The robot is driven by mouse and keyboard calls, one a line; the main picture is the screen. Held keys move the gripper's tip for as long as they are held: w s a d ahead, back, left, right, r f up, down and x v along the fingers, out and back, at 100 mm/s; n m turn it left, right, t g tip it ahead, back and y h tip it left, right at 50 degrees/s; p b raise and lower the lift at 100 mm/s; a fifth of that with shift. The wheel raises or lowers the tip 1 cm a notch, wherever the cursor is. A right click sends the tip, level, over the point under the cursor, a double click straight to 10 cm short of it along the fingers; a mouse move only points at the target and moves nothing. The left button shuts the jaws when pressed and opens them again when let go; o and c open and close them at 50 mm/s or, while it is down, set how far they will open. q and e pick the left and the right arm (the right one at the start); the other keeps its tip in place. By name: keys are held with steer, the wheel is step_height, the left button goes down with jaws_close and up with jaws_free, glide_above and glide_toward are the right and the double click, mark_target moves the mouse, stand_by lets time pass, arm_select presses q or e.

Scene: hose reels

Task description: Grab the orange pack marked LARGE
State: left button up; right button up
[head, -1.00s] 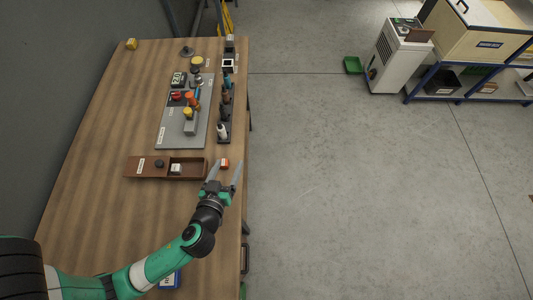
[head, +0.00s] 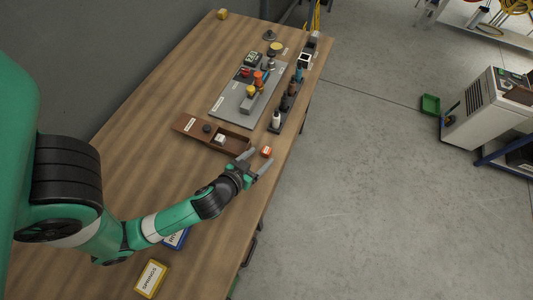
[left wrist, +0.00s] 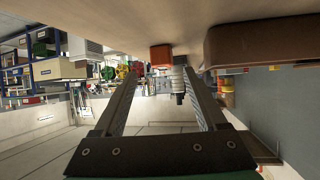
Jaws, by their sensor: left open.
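The orange pack (head: 266,152) is a small orange-red box with a pale top, standing on the wooden table near its right edge, beside the brown box. It also shows in the left wrist view (left wrist: 161,57), where the table is at the top. Its marking is too small to read. My left gripper (head: 257,160) is open and empty, low over the table, its fingers pointing toward the pack. In the left wrist view the pack appears beyond the fingertips (left wrist: 160,76), roughly centred between them. My right gripper is not in view.
A brown compartment box (head: 190,124) lies just left of the pack, with a small white pack (head: 220,139) inside. Behind are a grey board (head: 226,101) with coloured parts and a dark rack of bottles (head: 276,121). A yellow SPRINGS bin (head: 151,279) stands near the front.

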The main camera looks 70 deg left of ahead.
mark_target(266, 150)
arm_select(q)
steer(key=x, duration=0.5)
steer(key=shift+w+a+b, duration=0.2)
steer(key=shift+a+b, duration=0.15)
jaws_close()
